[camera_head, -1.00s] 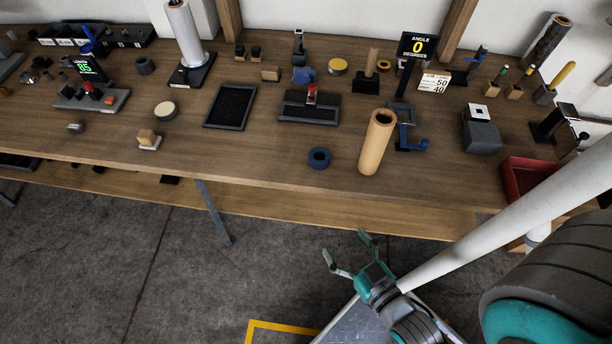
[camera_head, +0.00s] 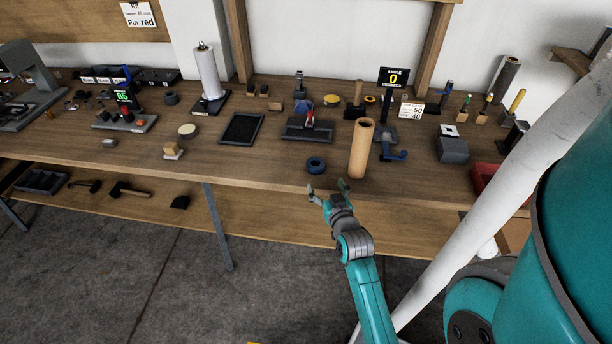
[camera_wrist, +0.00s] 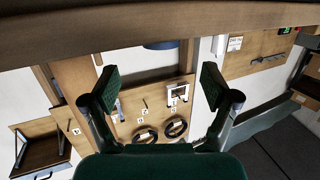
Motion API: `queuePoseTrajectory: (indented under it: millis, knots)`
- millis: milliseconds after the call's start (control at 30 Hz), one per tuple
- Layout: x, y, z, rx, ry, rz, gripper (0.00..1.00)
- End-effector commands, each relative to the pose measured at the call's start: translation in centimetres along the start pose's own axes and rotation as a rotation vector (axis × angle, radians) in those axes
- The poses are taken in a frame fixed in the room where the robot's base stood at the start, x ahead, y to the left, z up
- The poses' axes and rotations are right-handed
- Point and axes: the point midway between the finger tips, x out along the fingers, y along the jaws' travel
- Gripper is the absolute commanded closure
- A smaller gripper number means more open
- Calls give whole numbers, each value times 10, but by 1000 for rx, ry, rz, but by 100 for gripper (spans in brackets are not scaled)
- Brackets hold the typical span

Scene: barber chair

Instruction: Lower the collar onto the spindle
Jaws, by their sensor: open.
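A dark blue ring (camera_head: 316,164), which looks like the collar, lies flat on the bench near its front edge. A blue shape at the bench edge in the wrist view (camera_wrist: 160,45) appears to be the same ring. My gripper (camera_head: 327,188) is open and empty at the bench's front edge, just in front of the ring and apart from it. Its two fingers (camera_wrist: 160,88) are spread wide in the wrist view. An upright wooden peg on a dark block (camera_head: 357,98) stands farther back; I cannot tell whether it is the spindle.
A tall tan tube (camera_head: 360,150) stands right of the ring, close to my gripper. Behind are a dark tray (camera_head: 223,139), a dark fixture with a red part (camera_head: 309,124) and an angle display (camera_head: 393,78). Bare bench lies left of the ring.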

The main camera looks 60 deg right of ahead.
Motion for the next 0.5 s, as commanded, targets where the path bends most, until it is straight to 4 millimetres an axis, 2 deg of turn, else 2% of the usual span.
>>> queuePoseTrajectory:
  millis: [100,500]
  knots:
    - [9,5,-3,1,2,8,14]
    - [57,5,-3,1,2,8,14]
